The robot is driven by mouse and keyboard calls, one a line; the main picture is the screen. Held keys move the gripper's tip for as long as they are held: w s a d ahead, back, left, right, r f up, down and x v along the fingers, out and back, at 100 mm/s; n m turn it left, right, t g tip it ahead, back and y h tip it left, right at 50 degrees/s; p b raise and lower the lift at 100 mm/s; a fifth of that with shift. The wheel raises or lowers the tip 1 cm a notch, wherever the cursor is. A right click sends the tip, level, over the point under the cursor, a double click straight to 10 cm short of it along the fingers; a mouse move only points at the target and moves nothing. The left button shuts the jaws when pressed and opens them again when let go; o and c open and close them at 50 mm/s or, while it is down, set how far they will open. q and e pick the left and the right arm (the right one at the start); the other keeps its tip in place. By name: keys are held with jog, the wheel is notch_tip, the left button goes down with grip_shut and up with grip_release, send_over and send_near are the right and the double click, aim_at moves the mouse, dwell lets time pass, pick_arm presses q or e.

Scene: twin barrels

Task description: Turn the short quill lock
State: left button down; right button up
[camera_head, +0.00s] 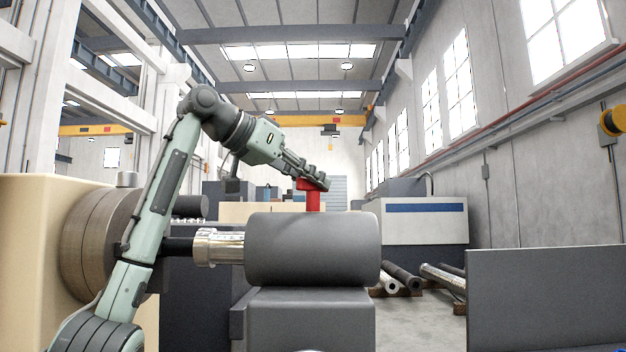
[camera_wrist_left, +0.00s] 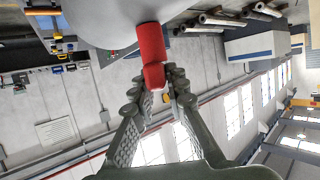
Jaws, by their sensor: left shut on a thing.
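The short quill lock is a red handle (camera_head: 313,198) standing up from the top of a grey tailstock barrel (camera_head: 315,250). In the left wrist view the red lock (camera_wrist_left: 152,52) reaches from the grey barrel (camera_wrist_left: 150,8) to between my fingers. My left gripper (camera_head: 318,184) is over the top of the lock in the head view. In the left wrist view my left gripper (camera_wrist_left: 157,85) is shut on the lock's end. A shiny quill (camera_head: 218,247) sticks out of the barrel's left end. My right gripper is not in view.
A round chuck or faceplate (camera_head: 95,243) on a cream housing stands at the left. A dark grey panel (camera_head: 545,300) stands at the right. Metal bars (camera_head: 405,277) lie on the floor behind, near a white machine (camera_head: 420,222). Open air surrounds the space above the barrel.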

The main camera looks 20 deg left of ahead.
pick_arm(q)
jog(key=m+g+h, duration=0.3)
jog(key=m, duration=0.1)
jog(key=shift+r+m+g+h, duration=0.1)
jog(key=shift+m+g+h, duration=0.2)
jog(key=shift+g+h, duration=0.1)
jog(key=shift+m+g+h, duration=0.8)
jog(key=shift+m+g, duration=0.7)
jog(key=shift+g, duration=0.1)
jog(key=shift+m+g, duration=0.3)
jog(key=shift+g, duration=0.1)
jog(key=c, duration=1.5)
grip_release()
jog(key=shift+c, duration=0.2)
jog(key=shift+t, duration=0.3)
